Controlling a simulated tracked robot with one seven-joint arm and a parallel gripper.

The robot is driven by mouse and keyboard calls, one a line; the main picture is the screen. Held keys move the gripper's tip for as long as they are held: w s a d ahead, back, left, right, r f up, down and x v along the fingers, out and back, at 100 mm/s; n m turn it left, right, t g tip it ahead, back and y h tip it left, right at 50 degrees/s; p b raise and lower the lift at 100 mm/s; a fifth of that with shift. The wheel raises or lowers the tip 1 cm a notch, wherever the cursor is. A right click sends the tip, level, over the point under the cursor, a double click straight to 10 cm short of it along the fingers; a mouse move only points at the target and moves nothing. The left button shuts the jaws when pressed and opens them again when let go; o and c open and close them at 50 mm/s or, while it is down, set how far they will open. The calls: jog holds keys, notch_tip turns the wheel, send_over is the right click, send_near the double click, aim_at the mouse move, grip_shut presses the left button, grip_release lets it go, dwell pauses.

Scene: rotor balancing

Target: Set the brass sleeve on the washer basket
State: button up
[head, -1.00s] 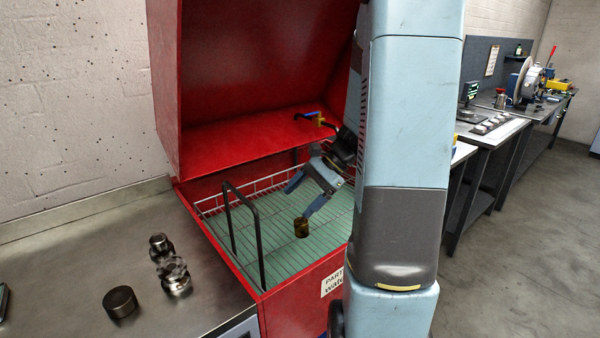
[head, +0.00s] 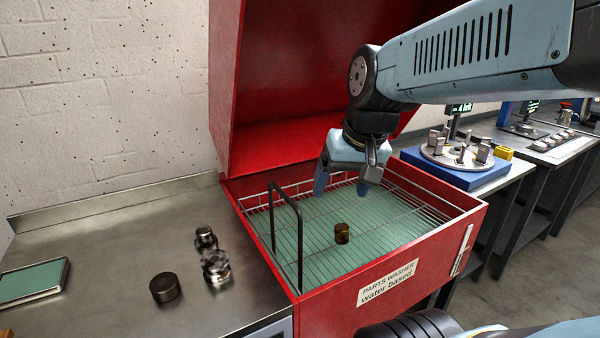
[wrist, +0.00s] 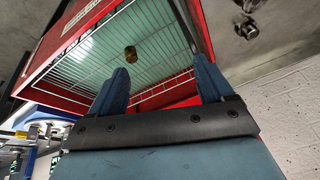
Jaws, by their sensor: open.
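The brass sleeve (head: 342,233) is a small, dark brass cylinder standing on the wire washer basket (head: 420,209) inside the red parts washer. It also shows in the wrist view (wrist: 130,52), on the wires and beyond my fingertips. My gripper (head: 343,190) is open and empty. It hangs above the back part of the basket, behind and above the sleeve, and does not touch it. In the wrist view both fingers of my gripper (wrist: 162,72) stand wide apart with nothing between them.
The red washer (head: 395,285) has a raised hood and a black loop handle (head: 298,245) at the basket's left. Left of it, a steel bench bears a dark cylinder (head: 165,287), shiny metal parts (head: 215,265) and a green-topped tray (head: 35,281). A blue fixture (head: 455,170) stands right.

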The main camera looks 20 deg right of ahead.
jog(key=shift+s+r+n+t+h, duration=0.4)
jog(key=shift+s+r+n+t, duration=0.3)
jog(key=shift+s+r+n, duration=0.3)
